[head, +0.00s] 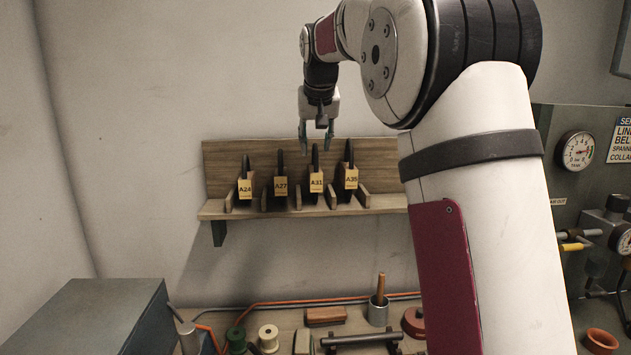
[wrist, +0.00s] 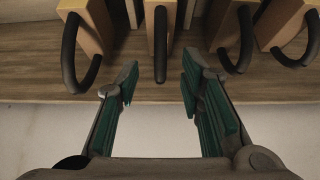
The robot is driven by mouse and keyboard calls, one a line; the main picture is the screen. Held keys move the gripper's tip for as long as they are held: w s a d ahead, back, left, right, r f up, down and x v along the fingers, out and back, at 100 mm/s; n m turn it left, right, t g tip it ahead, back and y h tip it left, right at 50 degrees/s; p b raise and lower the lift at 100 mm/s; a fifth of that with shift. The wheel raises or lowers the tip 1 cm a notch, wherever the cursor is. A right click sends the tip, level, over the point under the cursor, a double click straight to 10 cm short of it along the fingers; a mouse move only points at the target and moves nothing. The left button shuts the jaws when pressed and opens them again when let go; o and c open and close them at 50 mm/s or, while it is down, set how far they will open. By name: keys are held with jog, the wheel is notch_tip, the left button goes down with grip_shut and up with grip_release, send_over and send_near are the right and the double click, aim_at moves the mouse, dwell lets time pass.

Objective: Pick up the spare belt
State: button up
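Several black belts stand in slots of a wooden wall rack (head: 228,158), with yellow tags: the A24 belt (head: 245,161), A27 belt (head: 280,160), A31 belt (head: 315,158) and A35 belt (head: 349,152). Which one is the spare is not shown. My gripper (head: 316,146) hangs fingers down over the rack, near the A31 belt in the head view. In the wrist view my gripper (wrist: 160,88) is open and empty. One black belt loop (wrist: 160,48) lines up with the gap between its green-padded fingers, beyond their tips. Its tag is not readable there.
Wooden dividers separate the belts closely. Below is a workbench with spools (head: 268,338), a pencil cup (head: 378,312) and a grey box (head: 95,318). A panel with a gauge (head: 577,151) and a partly hidden sign (head: 621,140) is at right.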

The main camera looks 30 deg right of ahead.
jog(key=shift+x, duration=1.8)
grip_shut()
jog(key=shift+r, duration=0.1)
